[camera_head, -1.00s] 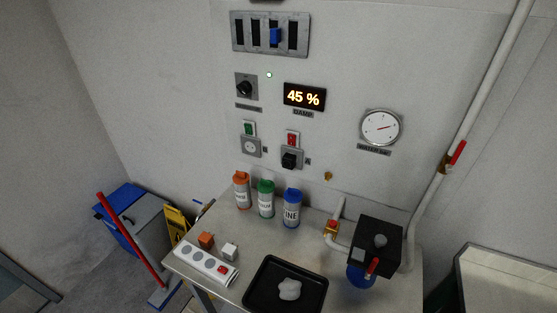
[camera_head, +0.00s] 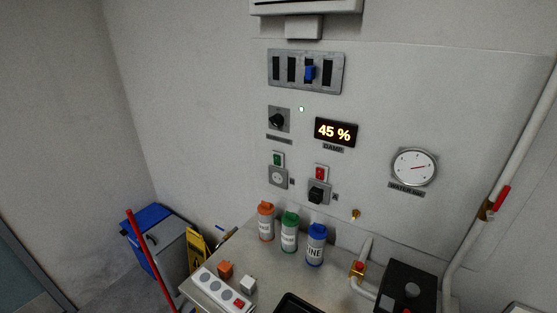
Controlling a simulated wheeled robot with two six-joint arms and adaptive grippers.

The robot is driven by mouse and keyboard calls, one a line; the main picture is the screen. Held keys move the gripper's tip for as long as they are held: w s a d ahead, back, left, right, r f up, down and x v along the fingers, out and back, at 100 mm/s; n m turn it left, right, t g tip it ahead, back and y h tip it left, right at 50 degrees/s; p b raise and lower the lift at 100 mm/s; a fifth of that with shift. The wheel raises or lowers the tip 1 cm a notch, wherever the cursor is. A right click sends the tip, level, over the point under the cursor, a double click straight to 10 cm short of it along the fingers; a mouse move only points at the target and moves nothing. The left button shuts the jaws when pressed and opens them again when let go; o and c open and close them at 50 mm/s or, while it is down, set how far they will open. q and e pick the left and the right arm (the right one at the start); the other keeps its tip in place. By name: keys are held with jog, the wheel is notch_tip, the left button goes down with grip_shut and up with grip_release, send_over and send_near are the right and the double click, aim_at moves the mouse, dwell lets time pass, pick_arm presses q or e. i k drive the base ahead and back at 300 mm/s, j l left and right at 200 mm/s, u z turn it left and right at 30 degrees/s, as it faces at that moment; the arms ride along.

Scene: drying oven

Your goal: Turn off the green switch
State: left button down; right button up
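The rocker's exact position is too small to tell. Neither of my grippers shows in the head view.
Below the switches, a table (camera_head: 240,240) carries an orange-topped bottle (camera_head: 266,222), a green-topped bottle (camera_head: 289,233), a blue-topped bottle (camera_head: 316,246) and a power strip (camera_head: 220,290). A pipe (camera_head: 480,220) runs up the wall at right.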

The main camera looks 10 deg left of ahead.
aim_at(277, 158)
jog(key=k+j+z, duration=0.2)
jog(key=j, duration=0.25)
jog(key=k+j+z, duration=0.2)
jog(key=j, duration=0.2)
jog(key=k+j+z, duration=0.2)
jog(key=j, duration=0.2)
